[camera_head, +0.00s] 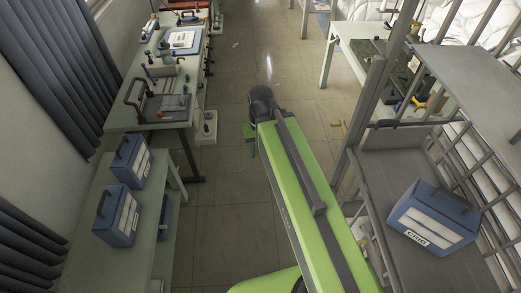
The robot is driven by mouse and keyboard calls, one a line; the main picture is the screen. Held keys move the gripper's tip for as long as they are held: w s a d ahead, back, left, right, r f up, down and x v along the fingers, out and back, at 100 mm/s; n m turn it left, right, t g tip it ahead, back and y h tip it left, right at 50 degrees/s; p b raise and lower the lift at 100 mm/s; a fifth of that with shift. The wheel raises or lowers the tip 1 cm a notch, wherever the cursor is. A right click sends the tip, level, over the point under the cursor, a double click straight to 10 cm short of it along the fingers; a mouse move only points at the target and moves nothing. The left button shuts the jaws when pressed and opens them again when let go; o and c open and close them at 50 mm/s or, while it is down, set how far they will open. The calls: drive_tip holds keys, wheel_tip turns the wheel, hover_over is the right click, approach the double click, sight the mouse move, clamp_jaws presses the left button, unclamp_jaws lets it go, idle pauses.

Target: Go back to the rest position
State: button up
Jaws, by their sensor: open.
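My green arm (318,225) reaches from the bottom of the head view up the middle of the aisle, with a dark joint (262,104) at its far end. A small green part (249,131) of mine shows just below that joint on the left. My gripper's fingers do not show; the arm hides what is beneath it. No object is seen held.
Blue cases (118,215) stand on a low bench (84,262) at left. A workbench (118,117) with tools is beyond it. At right, a rack (377,165) close to my arm holds another blue case (433,220). The tiled floor (228,80) ahead is clear.

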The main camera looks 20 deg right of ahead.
wheel_tip(320, 180, down, 17)
drive_tip(key=b, duration=1.7)
drive_tip(key=shift+w+a, duration=0.25)
drive_tip(key=shift+f, duration=0.1)
drive_tip(key=shift+c, duration=0.6)
drive_tip(key=shift+d, duration=0.15)
